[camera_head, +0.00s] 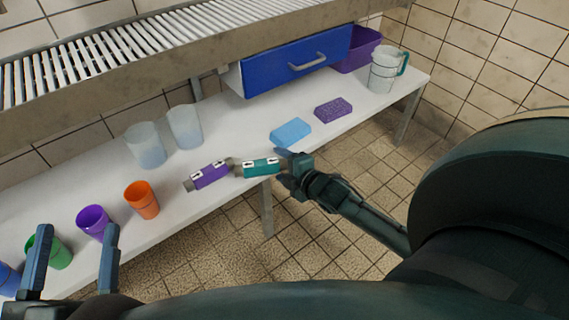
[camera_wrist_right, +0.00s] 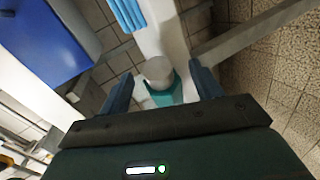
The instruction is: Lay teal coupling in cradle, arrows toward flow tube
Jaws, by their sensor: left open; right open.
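The teal coupling (camera_head: 261,168) lies on the white bench near its front edge, with a white label and dark mark on top and a pale end. A purple coupling (camera_head: 210,175) with grey ends lies just left of it; I cannot tell whether they touch. My right gripper (camera_head: 284,169) is open at the teal coupling's right end. In the right wrist view the teal coupling (camera_wrist_right: 164,97) shows between the open fingers, pale round end upward. My left gripper (camera_head: 78,240) is open and empty at the lower left. I cannot pick out the cradle or flow tube.
Orange (camera_head: 142,199), purple (camera_head: 93,221), green and blue cups stand to the left. Two clear cups (camera_head: 146,146) stand behind. A blue sponge (camera_head: 290,132), a purple sponge (camera_head: 333,110) and a clear jug (camera_head: 385,70) are to the right. A blue drawer (camera_head: 293,66) hangs above.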

